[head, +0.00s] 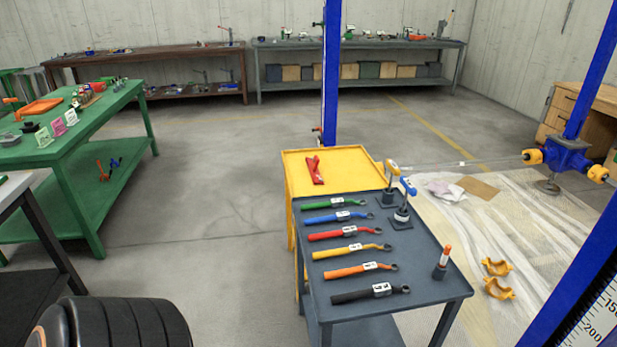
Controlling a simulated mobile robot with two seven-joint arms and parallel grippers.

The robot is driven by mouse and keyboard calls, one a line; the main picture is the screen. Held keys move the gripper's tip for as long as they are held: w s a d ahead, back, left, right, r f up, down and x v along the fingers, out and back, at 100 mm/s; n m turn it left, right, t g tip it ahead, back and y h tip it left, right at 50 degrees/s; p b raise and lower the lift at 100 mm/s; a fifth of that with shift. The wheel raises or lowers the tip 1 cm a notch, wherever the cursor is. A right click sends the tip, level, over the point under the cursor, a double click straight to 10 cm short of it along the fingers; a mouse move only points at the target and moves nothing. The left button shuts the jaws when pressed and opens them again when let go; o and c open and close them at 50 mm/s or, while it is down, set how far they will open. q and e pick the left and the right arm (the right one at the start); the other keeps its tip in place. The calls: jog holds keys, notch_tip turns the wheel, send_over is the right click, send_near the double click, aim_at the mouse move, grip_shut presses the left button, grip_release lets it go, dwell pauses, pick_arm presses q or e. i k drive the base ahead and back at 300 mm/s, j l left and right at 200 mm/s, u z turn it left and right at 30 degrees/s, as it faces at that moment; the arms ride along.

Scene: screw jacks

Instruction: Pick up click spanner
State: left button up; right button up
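Several spanners with coloured handles lie in a row on the dark grey table (345,279). From back to front they are green (318,204), blue (320,219), red (325,236), yellow (328,253), orange (342,272) and black (350,297). Each has a small marked block on its shaft, too small to read, and a ring-like head at the right. I cannot tell which one is the click spanner. Neither of my grippers is in view.
Two upright tools, yellow-topped (391,170) and blue-topped (407,189), and an orange-topped one (445,256) stand at the table's right. A yellow table (300,164) adjoins behind. A blue post (331,80) rises beyond. Black tyres (135,325) stand front left; floor between is clear.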

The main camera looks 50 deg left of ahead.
aim_at(346, 215)
jog(key=u, duration=1.4)
jog(key=i+j, duration=0.3)
jog(key=j, duration=0.15)
jog(key=i+j, duration=0.55)
jog(key=j, duration=0.3)
jog(key=i+j, duration=0.3)
jog(key=j, duration=0.15)
jog(key=i+j, duration=0.6)
jog(key=j, duration=0.25)
jog(key=i+j, duration=0.25)
jog(key=j, duration=0.15)
jog(key=z, duration=0.45)
jog(key=j+z, duration=0.15)
jog(key=z, duration=0.3)
jog(key=i+j+z, duration=0.1)
jog(key=z, duration=0.3)
jog(key=l+z, duration=0.1)
jog(key=z, duration=0.4)
jog(key=i+z, duration=0.15)
jog(key=z, duration=0.3)
jog(key=i+l+z, duration=0.1)
jog(key=z, duration=0.4)
